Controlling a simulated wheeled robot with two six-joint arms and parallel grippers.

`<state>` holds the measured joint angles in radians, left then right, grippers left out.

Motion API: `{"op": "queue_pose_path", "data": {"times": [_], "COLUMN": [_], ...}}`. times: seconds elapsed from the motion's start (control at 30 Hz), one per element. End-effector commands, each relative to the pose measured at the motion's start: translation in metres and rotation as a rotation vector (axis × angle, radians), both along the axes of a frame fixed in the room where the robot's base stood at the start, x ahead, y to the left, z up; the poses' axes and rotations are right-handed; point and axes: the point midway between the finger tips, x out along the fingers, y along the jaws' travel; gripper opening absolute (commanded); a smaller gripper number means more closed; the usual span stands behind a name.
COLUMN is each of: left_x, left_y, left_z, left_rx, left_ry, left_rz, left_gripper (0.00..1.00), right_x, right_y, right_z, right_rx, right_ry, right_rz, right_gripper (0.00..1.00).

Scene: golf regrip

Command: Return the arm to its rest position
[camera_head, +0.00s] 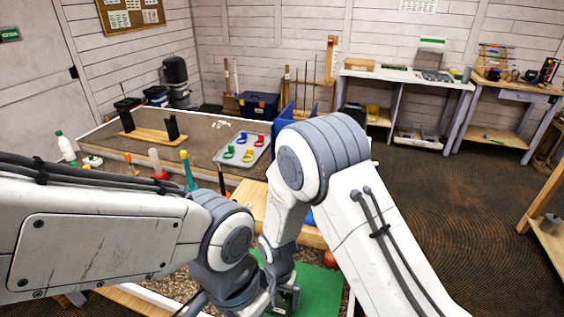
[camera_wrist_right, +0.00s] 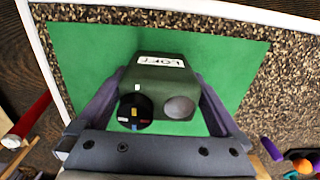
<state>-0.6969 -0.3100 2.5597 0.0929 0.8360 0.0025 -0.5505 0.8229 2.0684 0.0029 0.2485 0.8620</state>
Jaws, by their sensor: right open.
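In the right wrist view my right gripper (camera_wrist_right: 160,82) is open, with one finger on each side of a dark green box (camera_wrist_right: 150,92). The box has a white label reading LOFT, a round black dial and a round grey hole. It sits on a green mat (camera_wrist_right: 235,58). Whether the fingers touch the box cannot be told. In the head view my right gripper (camera_head: 284,296) points down at the bottom centre over the green mat (camera_head: 318,290), partly hidden by my arm links. My left arm reaches in from the left; its jaws are not clear there.
A bench (camera_head: 95,140) at left holds a grey tray (camera_head: 226,158) with coloured rings, a wooden stand (camera_head: 150,133), a white bottle (camera_head: 66,148) and upright tools. A red-and-white rod (camera_wrist_right: 25,122) lies left in the wrist view. Open floor (camera_head: 430,200) is at right.

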Motion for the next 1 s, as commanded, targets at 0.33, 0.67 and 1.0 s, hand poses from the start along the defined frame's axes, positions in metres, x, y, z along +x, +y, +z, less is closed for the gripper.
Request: {"op": "queue_pose_path", "data": {"times": [0.33,0.67,1.0], "left_x": [0.0,0.0,0.0], "left_y": [0.0,0.0,0.0], "left_z": [-0.006,-0.004,-0.005], "left_rx": [0.0,0.0,0.0], "left_ry": [0.0,0.0,0.0], "left_rz": [0.0,0.0,0.0], "left_gripper": [1.0,1.0,1.0], "right_x": [-0.001,-0.001,0.001], "right_y": [0.0,0.0,0.001], "right_z": [0.013,0.01,0.011], "right_rx": [-0.001,-0.001,0.002], "right_ry": [0.001,0.003,-0.004], "right_rz": [0.0,0.0,0.0], "right_gripper": [1.0,1.0,1.0]}}
